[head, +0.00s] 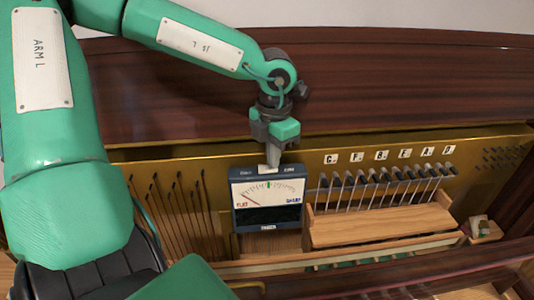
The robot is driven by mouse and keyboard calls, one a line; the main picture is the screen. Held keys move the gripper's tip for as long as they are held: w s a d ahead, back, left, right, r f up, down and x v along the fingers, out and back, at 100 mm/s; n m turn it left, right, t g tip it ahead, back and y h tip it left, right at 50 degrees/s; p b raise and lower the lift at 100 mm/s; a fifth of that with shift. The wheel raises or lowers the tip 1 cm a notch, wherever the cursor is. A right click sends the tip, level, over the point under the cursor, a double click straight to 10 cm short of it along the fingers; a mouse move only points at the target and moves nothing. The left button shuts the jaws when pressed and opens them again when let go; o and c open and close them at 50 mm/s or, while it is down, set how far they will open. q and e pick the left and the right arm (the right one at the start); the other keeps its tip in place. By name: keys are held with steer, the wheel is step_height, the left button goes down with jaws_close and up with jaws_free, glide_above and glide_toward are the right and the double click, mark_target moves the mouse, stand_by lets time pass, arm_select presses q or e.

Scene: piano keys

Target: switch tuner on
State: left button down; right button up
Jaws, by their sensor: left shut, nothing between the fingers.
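The tuner (267,214) is a dark blue box with a white dial marked FLAT and SHARP and a dark panel below it. It stands upright inside the open piano, near the middle of the head view. My left gripper (271,164) is shut and empty, pointing down at the tuner's top edge. Its fingertips overlap the top edge in the picture; I cannot tell whether they touch it. A small green mark shows at the top of the dial. The gripper hides part of the tuner's top. My right gripper is not in view.
A row of dark-tipped pins (385,180) stands right of the tuner, under letter labels (381,155), above a wooden block (380,226). Thin dark rods (182,205) stand to its left.

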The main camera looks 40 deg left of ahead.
arm_select(q)
steer(key=shift+f, duration=0.2)
steer(key=shift+r, duration=0.75)
steer(key=shift+r+p, duration=1.15)
steer(key=shift+r, duration=1.65)
